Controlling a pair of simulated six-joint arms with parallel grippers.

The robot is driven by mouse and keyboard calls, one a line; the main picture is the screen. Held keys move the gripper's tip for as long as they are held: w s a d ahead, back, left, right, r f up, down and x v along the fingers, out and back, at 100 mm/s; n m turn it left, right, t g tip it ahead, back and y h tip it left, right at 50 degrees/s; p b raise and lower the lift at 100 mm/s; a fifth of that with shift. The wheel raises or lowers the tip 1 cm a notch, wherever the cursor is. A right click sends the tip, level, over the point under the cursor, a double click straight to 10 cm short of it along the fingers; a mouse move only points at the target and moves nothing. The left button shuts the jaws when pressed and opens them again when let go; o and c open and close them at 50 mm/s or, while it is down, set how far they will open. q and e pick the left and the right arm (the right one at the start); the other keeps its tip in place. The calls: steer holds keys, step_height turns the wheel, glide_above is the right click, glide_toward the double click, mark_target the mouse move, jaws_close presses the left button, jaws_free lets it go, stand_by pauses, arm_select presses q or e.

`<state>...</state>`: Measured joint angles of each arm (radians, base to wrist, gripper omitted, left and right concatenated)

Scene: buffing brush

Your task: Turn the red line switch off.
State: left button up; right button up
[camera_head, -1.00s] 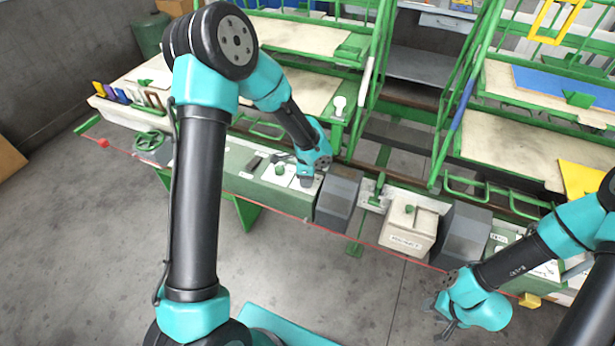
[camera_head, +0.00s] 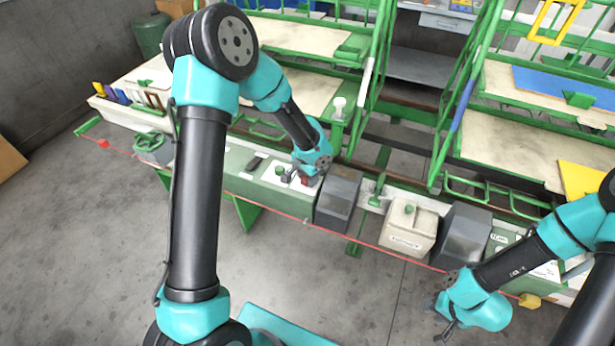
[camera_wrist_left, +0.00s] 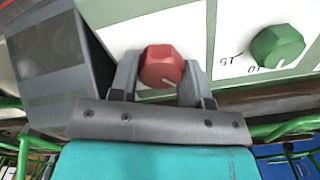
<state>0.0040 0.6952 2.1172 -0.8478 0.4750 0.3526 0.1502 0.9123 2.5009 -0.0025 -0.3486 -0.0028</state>
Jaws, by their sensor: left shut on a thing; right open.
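The red line switch (camera_wrist_left: 161,68) is a red faceted knob on a white plate (camera_wrist_left: 128,34) in the left wrist view. A pale mark shows on its face near the lower edge. My left gripper (camera_wrist_left: 157,76) has a finger on each side of the knob and is shut on it. In the head view the red knob (camera_head: 305,181) shows small below my left gripper (camera_head: 298,178). My right gripper (camera_head: 446,318) is open and empty at the lower right, above the floor in front of the bench.
A green knob (camera_wrist_left: 277,46) with dial marks sits on a neighbouring plate. A grey hood (camera_head: 338,198) stands close beside the switch. A red line (camera_head: 270,209) runs along the bench front. A cream box (camera_head: 409,228) stands further right.

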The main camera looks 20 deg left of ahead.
arm_select(q)
steer(key=shift+n, duration=0.6)
steer(key=o, duration=0.9)
steer(key=shift+r, duration=0.15)
step_height(320, 180, up, 17)
steer(key=shift+r, duration=0.1)
stand_by(0.5)
